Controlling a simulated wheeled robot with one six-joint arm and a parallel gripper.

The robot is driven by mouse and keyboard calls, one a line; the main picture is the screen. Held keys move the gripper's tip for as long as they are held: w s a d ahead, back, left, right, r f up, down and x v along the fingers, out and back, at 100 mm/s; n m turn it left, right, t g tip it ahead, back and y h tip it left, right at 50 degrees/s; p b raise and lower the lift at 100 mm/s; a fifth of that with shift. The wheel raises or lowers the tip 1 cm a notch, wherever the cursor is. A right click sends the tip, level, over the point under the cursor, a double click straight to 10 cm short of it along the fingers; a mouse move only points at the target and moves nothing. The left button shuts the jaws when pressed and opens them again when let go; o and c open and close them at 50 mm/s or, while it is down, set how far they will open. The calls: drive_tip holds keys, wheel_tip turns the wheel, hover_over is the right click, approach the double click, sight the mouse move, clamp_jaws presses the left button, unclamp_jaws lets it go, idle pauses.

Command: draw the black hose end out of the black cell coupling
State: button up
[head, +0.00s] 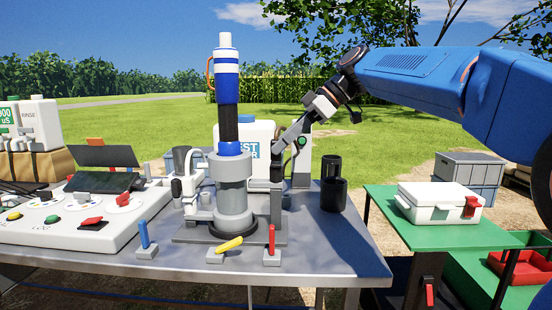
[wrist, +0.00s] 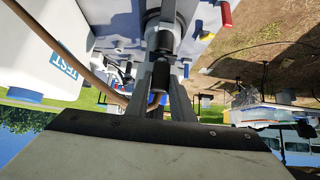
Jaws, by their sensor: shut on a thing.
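In the wrist view, my gripper (wrist: 162,84) is shut on the black hose end (wrist: 160,76), with one finger on each side. A brown hose bends up to it from the left. Directly beyond the hose end, in line with it, is the dark round coupling (wrist: 162,42) on the grey cell. I cannot tell how deep the hose end sits in it. In the head view, my gripper (head: 277,165) reaches down to the right side of the upright grey cell (head: 235,187). The hose end and coupling are hard to make out there.
A blue-and-white cylinder (head: 227,85) stands above the cell. Behind are a white TEST container (head: 258,130) and, at right, a black cup (head: 333,195). Blue, yellow and red levers line the table's front. A control panel (head: 90,225) fills the left. The table's right front is clear.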

drive_tip(key=shift+r, duration=2.85)
drive_tip(key=shift+s, duration=0.1)
